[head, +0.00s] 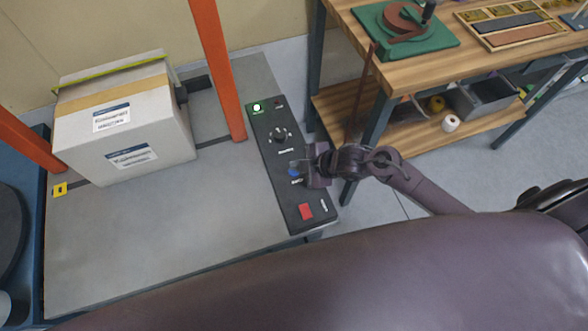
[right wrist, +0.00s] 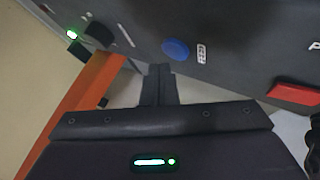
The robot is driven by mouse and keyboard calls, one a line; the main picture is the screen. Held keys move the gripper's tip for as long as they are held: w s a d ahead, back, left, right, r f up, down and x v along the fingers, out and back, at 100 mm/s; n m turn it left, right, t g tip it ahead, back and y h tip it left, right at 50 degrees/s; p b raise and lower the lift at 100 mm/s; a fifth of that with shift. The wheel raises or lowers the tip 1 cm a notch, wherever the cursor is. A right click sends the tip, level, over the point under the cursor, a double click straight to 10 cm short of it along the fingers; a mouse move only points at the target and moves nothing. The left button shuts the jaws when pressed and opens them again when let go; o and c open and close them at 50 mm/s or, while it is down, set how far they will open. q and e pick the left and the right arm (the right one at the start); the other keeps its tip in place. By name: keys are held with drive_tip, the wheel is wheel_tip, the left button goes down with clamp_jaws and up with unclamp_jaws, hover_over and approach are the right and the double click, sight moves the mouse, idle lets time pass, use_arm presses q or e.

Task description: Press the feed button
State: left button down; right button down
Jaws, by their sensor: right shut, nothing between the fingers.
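A dark control panel (head: 268,150) stands at the right edge of the grey machine bed. It carries a round blue button (head: 294,171) with a small label beside it that is too small to read. My right gripper (head: 303,168) is shut and empty, above the panel at the blue button and partly covering it. In the right wrist view the closed fingertips (right wrist: 160,70) sit just short of the blue button (right wrist: 175,49), with a visible gap in the picture; I cannot tell how high above it they are. My left gripper is not in view.
The panel also has a red square button (head: 305,211), a black knob (head: 279,135) and a lit green lamp (head: 257,108). A taped carton (head: 125,125) stands on the bed near an orange post (head: 217,70). A wooden workbench (head: 480,60) is at the right.

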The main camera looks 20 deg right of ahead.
idle(0.4)
drive_tip(key=shift+f, duration=0.45)
drive_tip(key=shift+f+b, duration=0.45)
drive_tip(key=shift+b, duration=0.05)
idle(0.4)
idle(0.3)
drive_tip(key=shift+r+p, duration=0.9)
wheel_tip(320, 180, up, 5)
drive_tip(key=p, duration=0.5)
